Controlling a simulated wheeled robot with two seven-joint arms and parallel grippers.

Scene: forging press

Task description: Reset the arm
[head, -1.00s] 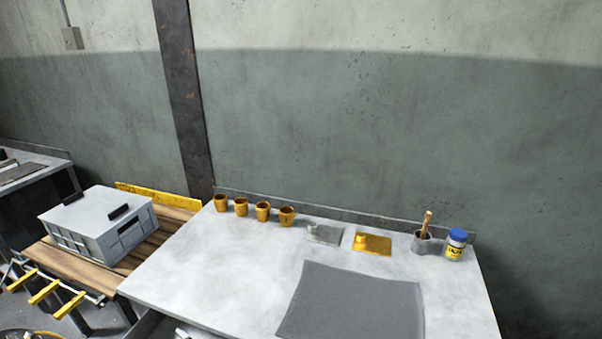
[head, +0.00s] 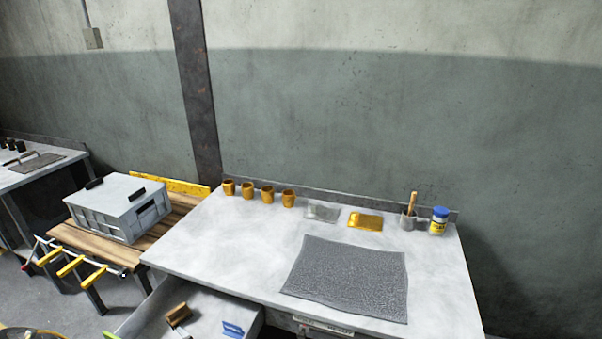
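Neither of my grippers shows in the head view, so I cannot see whether they are open or shut. A light grey worktable (head: 228,243) fills the middle of the view. A dark grey mat (head: 346,278) lies on it near the front. Several copper-coloured cups (head: 267,194) stand in a row at the back left of the tabletop. A grey plate (head: 321,213) and a yellow plate (head: 365,221) lie to their right. A small grey cup (head: 408,222) with a wooden handle in it stands beside a blue-lidded jar (head: 438,221).
An open drawer (head: 217,303) juts out below the table's front left, with a wooden-backed brush (head: 178,314) and a blue item (head: 233,329) in it. A grey crate (head: 118,207) sits on a wooden bench (head: 97,243) with yellow-handled clamps (head: 70,266). The tabletop's left part is clear.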

